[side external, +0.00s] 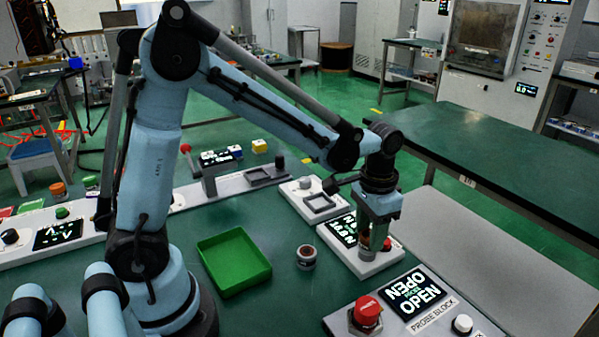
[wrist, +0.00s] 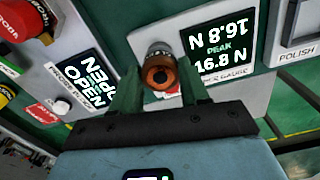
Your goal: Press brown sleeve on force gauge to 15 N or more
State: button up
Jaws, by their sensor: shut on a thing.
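The brown sleeve (wrist: 160,74) shows end-on in the wrist view, with a dark centre and an orange-brown ring. My gripper (wrist: 158,84) is shut on it, one green finger on each side. In the side view my gripper (side external: 379,232) points straight down over the white force gauge block (side external: 362,268), with the sleeve mostly hidden between the fingers. The sleeve appears to be on the gauge's press spot; the contact itself is hidden. The gauge display (wrist: 222,48) reads 16.8 N, with a peak line also at 16.8 N.
A probe block (side external: 420,310) with a red button (side external: 367,312) and an OPEN display stands in front of the gauge. A green tray (side external: 234,261) and a small round part (side external: 306,257) lie to the left. A polish station (side external: 313,200) is behind.

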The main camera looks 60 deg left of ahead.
jog(key=shift+r, duration=3.5)
jog(key=s+a+r+n, duration=0.1)
jog(key=s+a+r, duration=0.2)
jog(key=s+r, duration=0.2)
jog(key=shift+s+a+n, duration=0.25)
jog(key=shift+s+n, duration=0.05)
jog(key=shift+n, duration=0.1)
